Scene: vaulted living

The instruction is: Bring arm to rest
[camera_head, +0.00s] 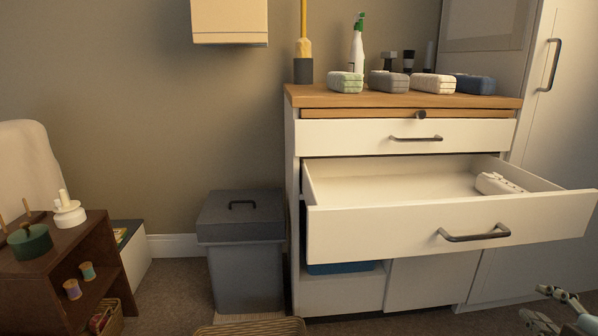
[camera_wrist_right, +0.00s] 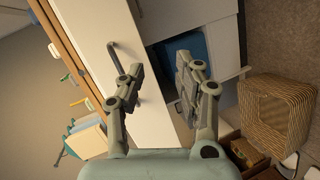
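My right gripper (camera_head: 534,304) shows at the lower right corner of the head view, in front of and below the open drawer. In the right wrist view its two fingers (camera_wrist_right: 160,72) are spread apart with nothing between them. The open drawer (camera_head: 400,230) is white with a dark bar handle (camera_head: 474,234), and a white object (camera_head: 498,184) lies inside at its right. A dark handle also shows in the wrist view (camera_wrist_right: 116,58), near one fingertip; I cannot tell whether they touch. My left gripper is in neither view.
The cabinet's wooden top (camera_head: 300,96) holds several cases, a spray bottle (camera_head: 357,48) and a brush (camera_head: 304,50). A grey lidded bin (camera_head: 243,270) stands left of the cabinet. A dark wooden shelf (camera_head: 50,262) with spools is at far left. A wicker basket (camera_wrist_right: 250,120) shows in the wrist view.

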